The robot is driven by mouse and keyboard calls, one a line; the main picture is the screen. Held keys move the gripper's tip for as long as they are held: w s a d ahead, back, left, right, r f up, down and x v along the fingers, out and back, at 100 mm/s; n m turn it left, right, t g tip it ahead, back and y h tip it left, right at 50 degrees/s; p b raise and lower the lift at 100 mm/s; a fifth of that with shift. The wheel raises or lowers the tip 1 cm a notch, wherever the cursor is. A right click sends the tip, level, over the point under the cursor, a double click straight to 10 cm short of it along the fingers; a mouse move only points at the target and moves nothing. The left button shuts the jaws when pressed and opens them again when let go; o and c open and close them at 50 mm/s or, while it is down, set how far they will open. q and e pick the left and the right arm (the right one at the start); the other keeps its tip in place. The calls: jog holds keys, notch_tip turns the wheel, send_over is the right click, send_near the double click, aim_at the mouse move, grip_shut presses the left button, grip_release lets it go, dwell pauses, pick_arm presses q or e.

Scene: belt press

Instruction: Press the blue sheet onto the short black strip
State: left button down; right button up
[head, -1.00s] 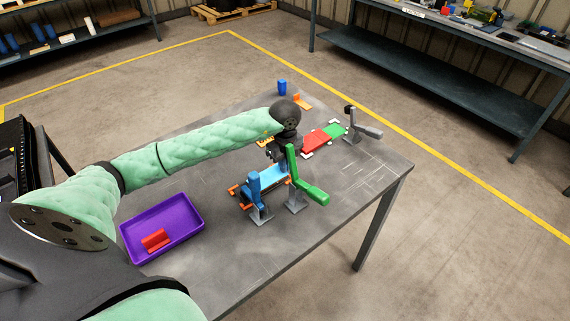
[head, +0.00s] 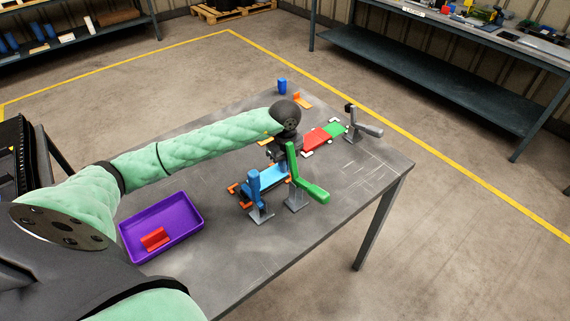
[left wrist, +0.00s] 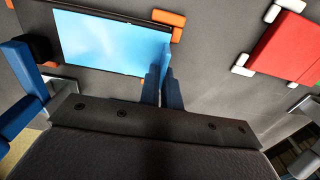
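The blue sheet (head: 268,176) lies flat between orange corner blocks on the table. In the left wrist view the blue sheet (left wrist: 105,40) has a thin dark edge around it. The short black strip cannot be made out clearly; the sheet may cover it. My left gripper (left wrist: 165,62) points down at the sheet's right end, its two blue fingers close together with no clear object between them. Whether the fingertips touch the sheet cannot be told. In the head view the left gripper (head: 278,152) is partly hidden. My right gripper is not in view.
A blue-handled clamp (head: 254,188) and a green-handled clamp (head: 306,182) stand close beside the sheet. A red sheet (head: 317,141), a green sheet (head: 336,130) and a grey clamp (head: 364,128) are behind. The front right table is clear.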

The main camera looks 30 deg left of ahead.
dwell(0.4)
pick_arm(q)
jog(key=c, duration=1.5)
grip_release()
jog(key=shift+c, duration=0.2)
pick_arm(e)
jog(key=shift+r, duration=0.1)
pick_arm(q)
notch_tip(320, 180, up, 6)
jog(key=b, duration=0.2)
jog(key=shift+w+b, duration=0.1)
jog(key=shift+b, duration=0.25)
jog(key=shift+r, duration=0.85)
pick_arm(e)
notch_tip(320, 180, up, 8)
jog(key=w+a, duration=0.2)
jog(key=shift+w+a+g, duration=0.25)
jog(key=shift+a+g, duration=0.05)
pick_arm(q)
jog(key=shift+r, duration=0.15)
